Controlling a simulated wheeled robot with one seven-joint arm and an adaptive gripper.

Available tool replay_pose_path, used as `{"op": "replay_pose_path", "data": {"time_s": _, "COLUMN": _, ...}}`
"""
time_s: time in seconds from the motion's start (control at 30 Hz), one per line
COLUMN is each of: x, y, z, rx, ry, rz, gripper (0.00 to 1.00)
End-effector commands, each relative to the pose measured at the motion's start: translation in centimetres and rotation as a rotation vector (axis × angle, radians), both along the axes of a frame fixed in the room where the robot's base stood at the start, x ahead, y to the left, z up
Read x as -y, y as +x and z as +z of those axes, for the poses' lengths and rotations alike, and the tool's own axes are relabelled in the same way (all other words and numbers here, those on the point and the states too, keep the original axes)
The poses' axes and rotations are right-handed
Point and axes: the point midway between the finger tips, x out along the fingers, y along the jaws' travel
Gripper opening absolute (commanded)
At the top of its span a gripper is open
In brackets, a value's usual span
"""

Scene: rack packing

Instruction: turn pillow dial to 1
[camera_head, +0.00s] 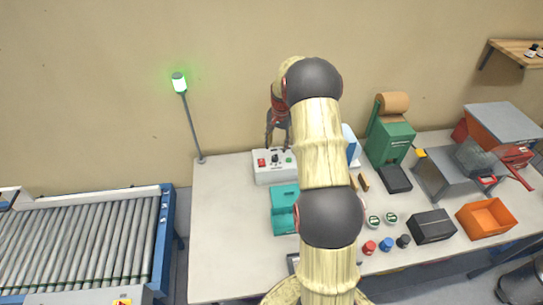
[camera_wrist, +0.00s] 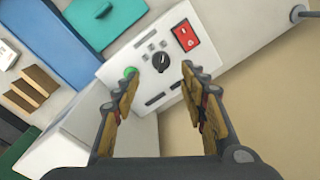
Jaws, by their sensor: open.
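A white control box (camera_head: 262,176) stands at the back left of the table. The wrist view shows its panel (camera_wrist: 118,58) close up, with a black round dial (camera_wrist: 160,62) carrying a pale pointer mark. I cannot read any numbers around the dial. A red rocker switch (camera_wrist: 185,35) and a green button (camera_wrist: 130,72) are on the same panel. My gripper (camera_wrist: 158,76) is open and empty, its fingertips on either side of the dial in the picture. In the head view my gripper (camera_head: 278,146) points down above the box; contact with the dial cannot be told.
A teal container (camera_head: 283,210) stands in front of the box. A green dispenser (camera_head: 390,143) with a brown roll is to the right. A lamp post (camera_head: 190,125) with a lit green lamp rises to the left. My arm hides the table's middle.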

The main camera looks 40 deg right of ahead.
Motion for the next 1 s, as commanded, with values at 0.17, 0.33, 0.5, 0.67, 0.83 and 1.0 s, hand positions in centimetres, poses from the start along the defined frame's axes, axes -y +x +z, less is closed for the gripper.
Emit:
{"op": "replay_pose_path", "data": {"time_s": 0.17, "x": -0.3, "y": 0.1, "z": -2.8, "rx": -0.003, "ry": 0.003, "rz": 0.002, "gripper": 0.43}}
{"op": "replay_pose_path", "data": {"time_s": 0.33, "x": -0.3, "y": 0.2, "z": -5.3, "rx": -0.003, "ry": 0.002, "rz": 0.003, "gripper": 0.43}}
{"op": "replay_pose_path", "data": {"time_s": 0.5, "x": -0.3, "y": 0.4, "z": -6.7, "rx": -0.001, "ry": 0.0, "rz": 0.003, "gripper": 0.43}}
{"op": "replay_pose_path", "data": {"time_s": 0.67, "x": -0.3, "y": 0.4, "z": -7.0, "rx": 0.0, "ry": 0.001, "rz": 0.003, "gripper": 0.43}}
{"op": "replay_pose_path", "data": {"time_s": 0.83, "x": -0.3, "y": 0.4, "z": -7.0, "rx": 0.0, "ry": 0.001, "rz": 0.004, "gripper": 0.43}}
{"op": "replay_pose_path", "data": {"time_s": 1.0, "x": -0.3, "y": 0.4, "z": -7.0, "rx": -0.001, "ry": 0.0, "rz": 0.004, "gripper": 0.33}}
